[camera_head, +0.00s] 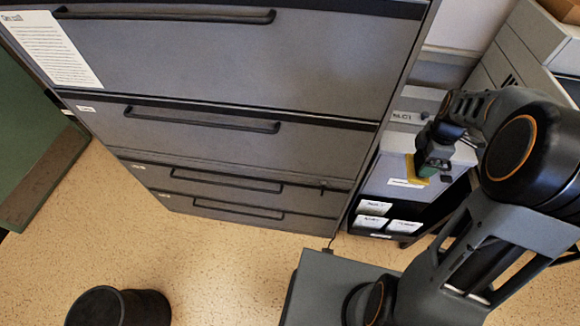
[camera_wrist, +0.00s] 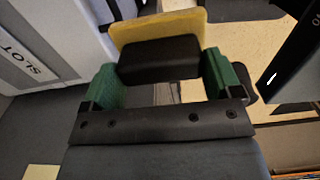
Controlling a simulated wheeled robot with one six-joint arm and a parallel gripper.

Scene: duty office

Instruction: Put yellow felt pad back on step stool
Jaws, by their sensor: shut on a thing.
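My gripper (camera_head: 432,163) is at the right in the head view, in front of a low cabinet. It is shut on the yellow felt pad (camera_head: 410,168), whose yellow edges show beside and below the fingers. In the wrist view the green fingers of my gripper (camera_wrist: 160,78) stand on both sides of a black block. The flat yellow felt pad (camera_wrist: 155,26) is at the far side of this block and hides part of what lies beyond. I cannot make out the step stool for certain in either view.
A large grey drawer cabinet (camera_head: 230,60) fills the middle. The low cabinet (camera_head: 390,178) beside it has an open dark shelf with white-labelled items (camera_head: 372,222). A black bin (camera_head: 118,308) stands at the lower left. Speckled floor (camera_head: 230,265) is clear in front.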

